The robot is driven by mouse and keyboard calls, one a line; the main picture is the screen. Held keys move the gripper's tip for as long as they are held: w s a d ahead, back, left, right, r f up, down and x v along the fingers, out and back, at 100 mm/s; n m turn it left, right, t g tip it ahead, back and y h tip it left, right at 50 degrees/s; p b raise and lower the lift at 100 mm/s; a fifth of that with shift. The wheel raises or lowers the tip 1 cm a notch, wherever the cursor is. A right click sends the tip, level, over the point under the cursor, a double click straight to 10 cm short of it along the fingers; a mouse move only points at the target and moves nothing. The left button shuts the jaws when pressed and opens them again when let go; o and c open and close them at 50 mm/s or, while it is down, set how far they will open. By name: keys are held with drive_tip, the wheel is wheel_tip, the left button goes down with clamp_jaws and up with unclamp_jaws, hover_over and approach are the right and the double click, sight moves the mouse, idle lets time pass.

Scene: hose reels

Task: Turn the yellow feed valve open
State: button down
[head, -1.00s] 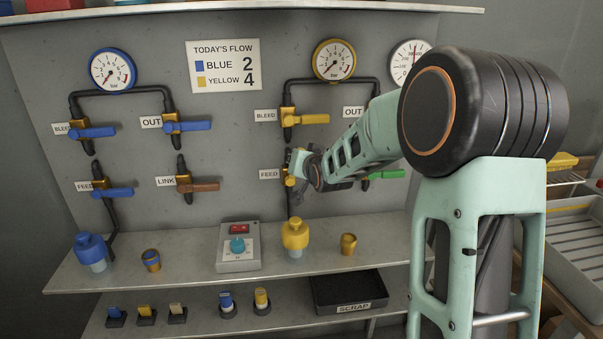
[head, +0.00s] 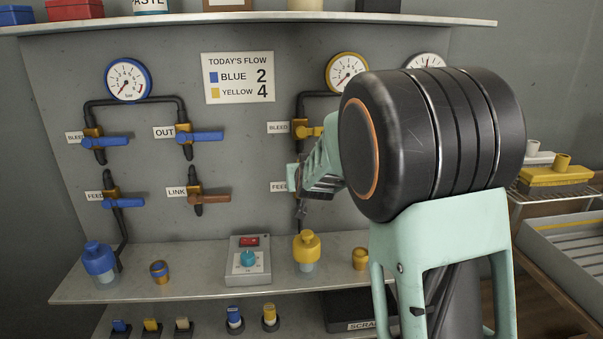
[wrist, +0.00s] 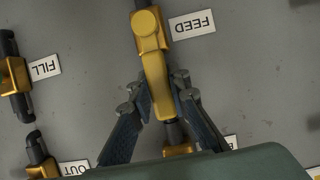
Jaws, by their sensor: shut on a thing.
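The yellow feed valve (wrist: 147,28) shows in the wrist view beside its upside-down FEED label (wrist: 192,24). Its yellow handle (wrist: 156,75) lies nearly along the line of the black pipe, pointing toward the bottom of that picture. My gripper (wrist: 157,88) is shut on the handle, with one dark finger on each side of it. In the head view my gripper (head: 300,200) is at the right FEED label (head: 279,187), and my arm hides the feed valve there. The yellow gauge (head: 347,71) above is partly covered by my arm.
The yellow bleed valve (head: 301,129) is just above, its handle sideways. In the wrist view, the FILL valve (wrist: 15,75) is to the left. A yellow-capped bottle (head: 306,247) and a control box (head: 249,258) stand on the shelf below. Blue valves are at left.

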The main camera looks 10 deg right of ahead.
idle(0.3)
drive_tip(key=c, duration=1.8)
unclamp_jaws()
drive_tip(key=v, duration=1.2)
